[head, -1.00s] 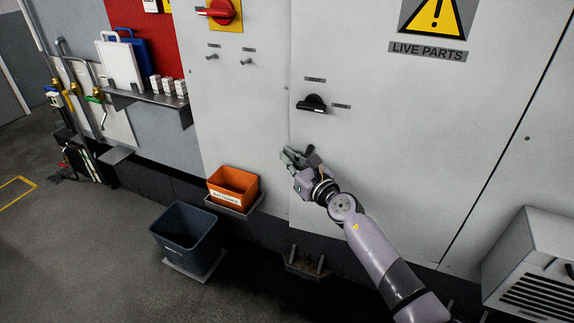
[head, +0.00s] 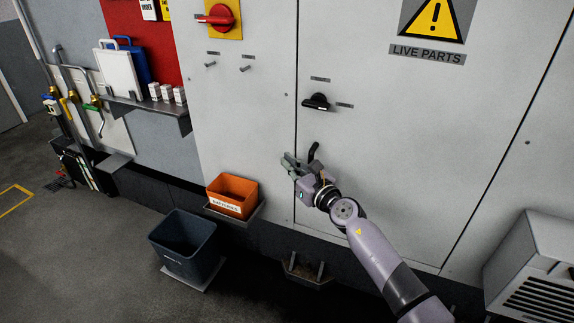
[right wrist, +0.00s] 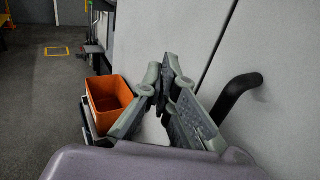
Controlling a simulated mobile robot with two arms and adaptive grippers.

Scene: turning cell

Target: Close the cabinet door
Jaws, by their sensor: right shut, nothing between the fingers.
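The cabinet door (head: 400,130) is a large pale panel with a yellow warning triangle and a "LIVE PARTS" label. Its left edge shows as a thin dark seam, and it looks about flush with the neighbouring panel; a small gap cannot be ruled out. A black latch handle (head: 317,102) sits near that edge. My right gripper (head: 289,162) is shut and empty, below the latch, by the seam. A black curved handle (head: 314,151) shows just beside it, also right of the fingers in the right wrist view (right wrist: 235,94). Contact cannot be told. My left gripper is out of view.
An orange bin (head: 232,195) stands on a small ledge left of my right gripper, with a dark grey bin (head: 187,246) below. A red rotary switch (head: 218,17) is on the left panel. A vented unit (head: 535,260) stands at the right. Floor at left is clear.

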